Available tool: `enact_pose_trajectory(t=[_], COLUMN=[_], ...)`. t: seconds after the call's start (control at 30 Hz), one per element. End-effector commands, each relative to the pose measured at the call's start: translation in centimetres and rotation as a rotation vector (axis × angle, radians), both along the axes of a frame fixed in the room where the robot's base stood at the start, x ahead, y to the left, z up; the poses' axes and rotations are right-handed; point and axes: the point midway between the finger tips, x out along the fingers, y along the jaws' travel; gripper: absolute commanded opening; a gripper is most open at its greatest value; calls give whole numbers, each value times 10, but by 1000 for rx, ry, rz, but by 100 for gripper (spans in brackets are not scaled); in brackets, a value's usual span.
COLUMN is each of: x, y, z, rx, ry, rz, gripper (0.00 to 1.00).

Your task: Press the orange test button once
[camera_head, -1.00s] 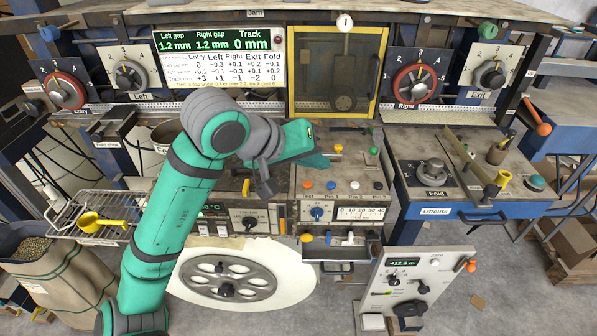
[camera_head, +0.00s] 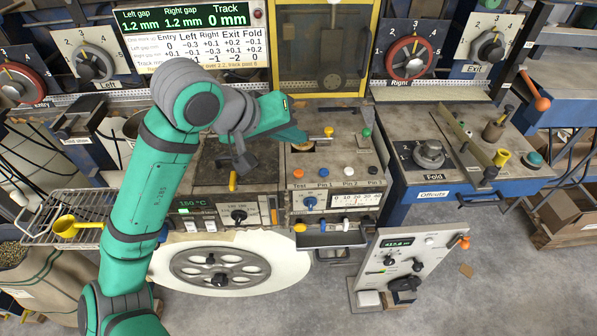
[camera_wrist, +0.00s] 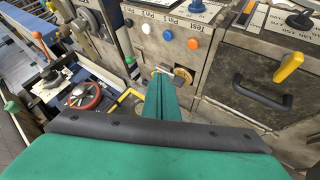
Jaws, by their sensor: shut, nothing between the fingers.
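The orange test button (camera_head: 298,173) sits at the left of a row of buttons on the middle console, above its "Test" label. It also shows in the wrist view (camera_wrist: 193,43), upper right of the fingertips. My gripper (camera_head: 303,137) is shut and empty. In the head view its teal fingertips appear over the console top, above the button in the picture and apart from it. In the wrist view my gripper (camera_wrist: 158,73) points at the console, with the tips below and left of the button. The button is not covered in either view.
Blue (camera_head: 323,172), white (camera_head: 350,171) and black buttons stand right of the orange one. A yellow-knobbed lever (camera_head: 328,132) and a green knob (camera_head: 366,133) are on the console top. A drawer with a black handle (camera_wrist: 262,98) lies right in the wrist view.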

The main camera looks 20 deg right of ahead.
Motion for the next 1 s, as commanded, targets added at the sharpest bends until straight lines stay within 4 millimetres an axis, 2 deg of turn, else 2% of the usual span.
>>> enact_pose_trajectory(t=[0.5, 0.7, 1.0], x=[-1, 0, 0], y=[-2, -2, -2], z=[-62, -74, -77], rx=[-3, 0, 0], ry=[3, 0, -1], rz=[-2, -3, -4], gripper=[0, 0, 0])
